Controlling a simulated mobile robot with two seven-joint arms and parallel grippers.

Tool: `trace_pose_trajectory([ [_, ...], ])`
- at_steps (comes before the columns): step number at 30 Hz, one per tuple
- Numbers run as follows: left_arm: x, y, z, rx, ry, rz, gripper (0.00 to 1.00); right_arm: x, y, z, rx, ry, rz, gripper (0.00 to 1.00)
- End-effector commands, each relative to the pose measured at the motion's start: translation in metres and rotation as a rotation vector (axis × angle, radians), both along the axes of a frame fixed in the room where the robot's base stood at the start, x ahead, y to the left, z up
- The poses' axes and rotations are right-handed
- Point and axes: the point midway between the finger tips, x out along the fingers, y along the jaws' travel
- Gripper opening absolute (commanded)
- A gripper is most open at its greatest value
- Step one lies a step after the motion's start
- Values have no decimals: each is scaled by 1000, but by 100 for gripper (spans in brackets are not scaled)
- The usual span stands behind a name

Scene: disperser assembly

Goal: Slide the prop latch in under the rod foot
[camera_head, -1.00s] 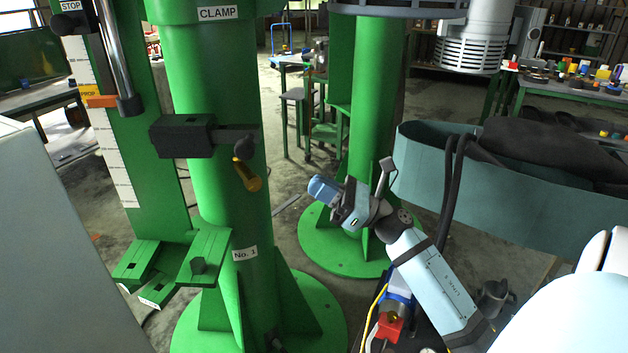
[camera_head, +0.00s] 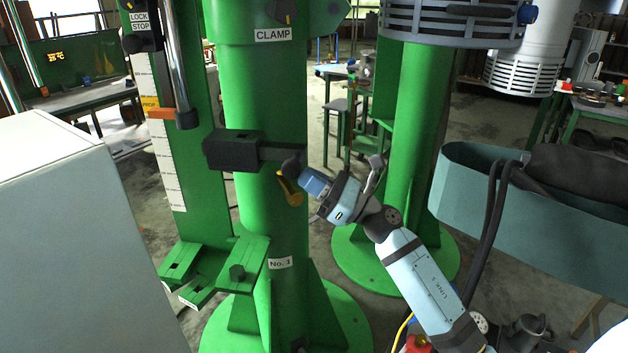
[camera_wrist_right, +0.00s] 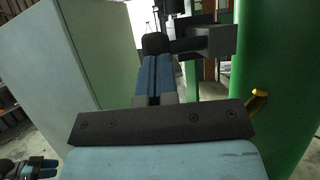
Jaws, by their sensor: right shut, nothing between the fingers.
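The dark block (camera_head: 220,151) on the green column, with a bar and round knob (camera_head: 292,164) on its right, appears to be the prop latch. The rod foot (camera_head: 187,119) is the dark cylinder under the shiny rod, left of the block and above it. My right gripper (camera_head: 306,180) is shut and empty, just right of the knob and below it in the head view. In the right wrist view its fingers (camera_wrist_right: 154,72) point at the knob (camera_wrist_right: 155,43); contact is unclear. What seems my left gripper (camera_wrist_right: 45,167) shows small at the lower left; its opening is unclear.
A brass handle (camera_head: 291,188) hangs just below the knob, close to my right gripper. An orange piece (camera_head: 160,113) sits beside the rod foot by the PROP label. Green ledges (camera_head: 243,262) jut out lower down. A pale cabinet (camera_head: 80,230) fills the left.

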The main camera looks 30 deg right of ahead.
Motion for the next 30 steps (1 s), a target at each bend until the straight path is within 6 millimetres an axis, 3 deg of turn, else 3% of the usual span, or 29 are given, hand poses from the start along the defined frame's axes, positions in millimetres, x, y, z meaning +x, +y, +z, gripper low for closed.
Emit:
trace_pose_trajectory([
  [4, 0, 1, -1, 4, -2, -3, 43, 6, 6, 0, 1, -2, 0, 0],
  [13, 0, 1, -4, 9, -7, -11, 43, 42, 45, 0, 1, -2, 1, 0],
  [24, 1, 0, 1, 3, -14, -9, 43, 45, 49, 1, 1, -1, 0, 0],
  [30, 1, -3, -8, -2, -13, -4, 43, 46, 44, -6, 0, -1, 1, 0],
])
